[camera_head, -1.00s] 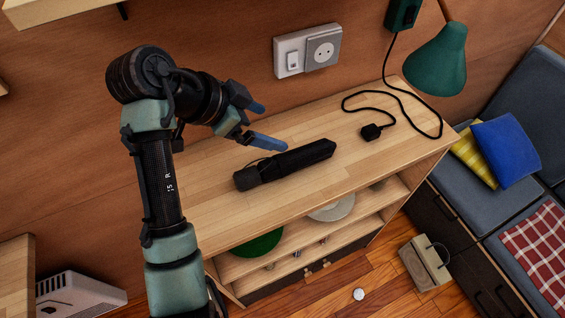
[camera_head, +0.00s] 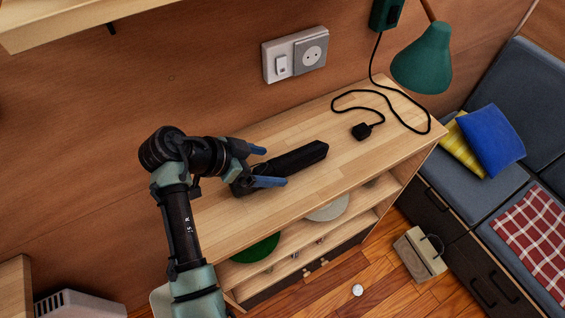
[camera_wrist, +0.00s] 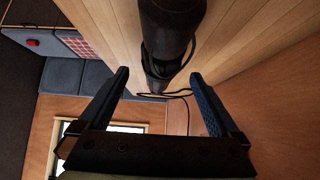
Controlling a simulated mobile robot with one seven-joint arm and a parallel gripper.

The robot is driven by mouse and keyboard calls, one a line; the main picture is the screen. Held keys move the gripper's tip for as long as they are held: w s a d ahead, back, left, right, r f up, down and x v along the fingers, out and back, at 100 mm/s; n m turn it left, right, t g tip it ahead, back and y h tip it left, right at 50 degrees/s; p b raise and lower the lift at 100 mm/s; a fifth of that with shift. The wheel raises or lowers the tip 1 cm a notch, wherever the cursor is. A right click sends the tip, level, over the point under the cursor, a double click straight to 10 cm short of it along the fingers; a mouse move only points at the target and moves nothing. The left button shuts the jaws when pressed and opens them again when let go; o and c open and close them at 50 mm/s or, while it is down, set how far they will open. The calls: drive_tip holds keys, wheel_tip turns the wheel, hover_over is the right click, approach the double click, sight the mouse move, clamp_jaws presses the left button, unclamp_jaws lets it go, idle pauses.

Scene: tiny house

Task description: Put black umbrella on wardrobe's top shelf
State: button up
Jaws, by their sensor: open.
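The black umbrella (camera_head: 298,158) lies folded on the wooden top of a low shelf unit (camera_head: 340,125). My gripper (camera_head: 268,166) is open at the umbrella's left end, with one blue finger on the far side and one on the near side. In the wrist view the umbrella (camera_wrist: 168,45) runs between the two spread fingers of my gripper (camera_wrist: 163,95), and neither finger visibly touches it. My gripper hides part of the umbrella's left end in the head view. I cannot identify the wardrobe or its top shelf in these views.
A black cable with a plug (camera_head: 362,131) lies on the unit's top, right of the umbrella. A green lamp (camera_head: 422,58) hangs over the right end. Plates stand on the shelf below. A bag (camera_head: 420,254) and a round white object (camera_head: 357,290) are on the floor.

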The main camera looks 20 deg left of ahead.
sight(271, 165)
drive_tip(key=x, duration=0.4)
drive_tip(key=shift+w+p, duration=0.1)
drive_tip(key=shift+p, duration=0.3)
drive_tip(key=shift+c, duration=0.2)
clamp_jaws()
